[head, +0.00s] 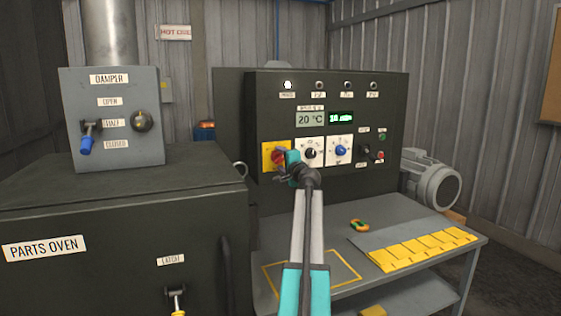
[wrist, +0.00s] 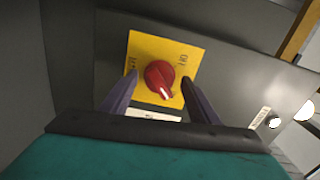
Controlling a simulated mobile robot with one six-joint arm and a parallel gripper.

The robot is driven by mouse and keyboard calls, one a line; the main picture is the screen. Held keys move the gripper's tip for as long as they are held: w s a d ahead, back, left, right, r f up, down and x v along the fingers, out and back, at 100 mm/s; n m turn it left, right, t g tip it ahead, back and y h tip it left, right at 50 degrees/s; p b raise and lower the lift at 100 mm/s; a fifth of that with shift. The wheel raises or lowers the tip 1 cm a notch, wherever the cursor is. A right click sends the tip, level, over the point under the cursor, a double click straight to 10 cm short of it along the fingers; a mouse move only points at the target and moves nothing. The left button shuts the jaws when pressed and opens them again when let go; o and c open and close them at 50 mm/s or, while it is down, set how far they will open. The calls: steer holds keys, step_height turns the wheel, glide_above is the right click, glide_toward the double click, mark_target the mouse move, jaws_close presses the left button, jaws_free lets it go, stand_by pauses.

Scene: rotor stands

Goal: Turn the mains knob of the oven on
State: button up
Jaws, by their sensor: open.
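The mains knob (wrist: 158,74) is red with a white pointer mark and sits on a yellow plate (wrist: 143,43). "OFF" is printed at the plate's right; lettering at its left is hard to read. The white mark points down and slightly right in the wrist view. My gripper (wrist: 159,82) is open, one dark finger on each side of the knob; I cannot tell whether they touch it. In the head view the yellow plate (head: 267,149) is at the lower left of the oven's control panel (head: 260,110), and my gripper covers part of the red knob.
A dark knob (head: 311,153) and a blue knob (head: 341,151) sit on white plates just right. The parts oven (head: 120,215) stands left, with a damper box (head: 85,150) on top. A bench (head: 340,215) holds yellow pieces (head: 420,250).

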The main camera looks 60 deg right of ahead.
steer(key=b+v, duration=0.2)
steer(key=v, duration=1.1)
steer(key=shift+s+a, duration=0.3)
stand_by(0.7)
